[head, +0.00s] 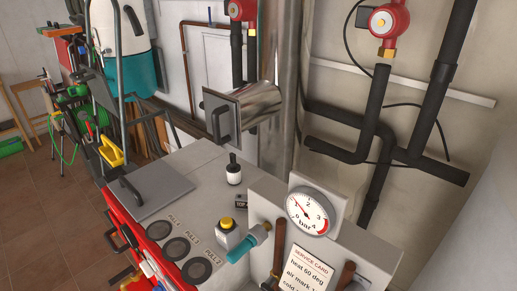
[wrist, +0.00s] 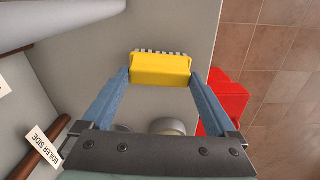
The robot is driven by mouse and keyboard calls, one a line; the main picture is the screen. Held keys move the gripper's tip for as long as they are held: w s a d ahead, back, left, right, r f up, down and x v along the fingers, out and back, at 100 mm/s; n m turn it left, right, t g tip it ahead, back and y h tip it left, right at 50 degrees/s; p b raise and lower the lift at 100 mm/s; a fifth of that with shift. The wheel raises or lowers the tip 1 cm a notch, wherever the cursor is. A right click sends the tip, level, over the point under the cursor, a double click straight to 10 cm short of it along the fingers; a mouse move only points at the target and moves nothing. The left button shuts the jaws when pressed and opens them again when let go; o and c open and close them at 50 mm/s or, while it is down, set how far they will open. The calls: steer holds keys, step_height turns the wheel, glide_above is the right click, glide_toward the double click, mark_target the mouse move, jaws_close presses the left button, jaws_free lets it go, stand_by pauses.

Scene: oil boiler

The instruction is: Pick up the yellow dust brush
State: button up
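The yellow dust brush (wrist: 160,72) shows in the upper middle of the wrist view, a yellow block with a row of pale and dark bristles along its far edge. My gripper (wrist: 159,76) has its two blue-grey fingers on either side of the brush. The fingertips meet its left and right sides with no gap that I can see. A grey surface lies behind the brush; I cannot tell how far it is below. I cannot make out my gripper or this brush in the head view.
A metal flue (head: 258,103) and black pipes stand behind. The wrist view shows a red part (wrist: 228,100) and tiled floor (wrist: 285,60) at right.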

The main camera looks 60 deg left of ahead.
steer(key=shift+c, duration=1.4)
step_height(320, 180, up, 10)
